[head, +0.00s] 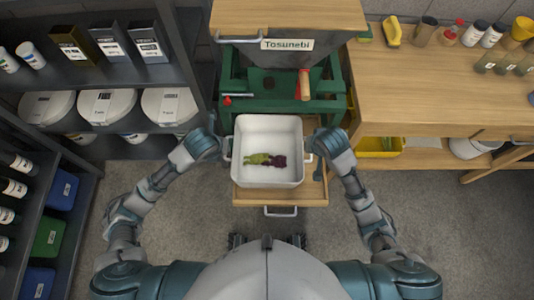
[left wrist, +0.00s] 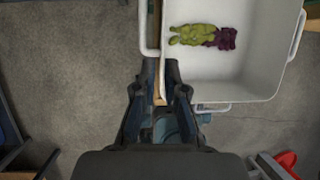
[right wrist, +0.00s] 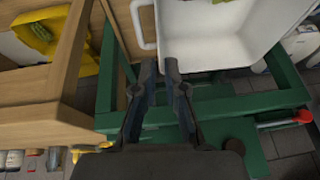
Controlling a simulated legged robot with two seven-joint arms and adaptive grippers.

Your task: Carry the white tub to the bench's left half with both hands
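The white tub (head: 240,168) sits on a pulled-out wooden drawer or board (head: 280,197) in front of me, with a green and a purple bunch, grape-like, lying inside. It has a handle on each side. My left gripper (head: 224,154) is at its left side; in the left wrist view the fingers (left wrist: 161,64) are apart, beside the end of a white handle (left wrist: 143,30). My right gripper (head: 313,150) is at the right side; in the right wrist view its fingers (right wrist: 159,64) are apart, close to the other handle (right wrist: 136,25). Neither clearly grips. The wooden bench (head: 440,85) stands at right.
The bench's left front is clear. Shelves (head: 100,75) stand at left.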

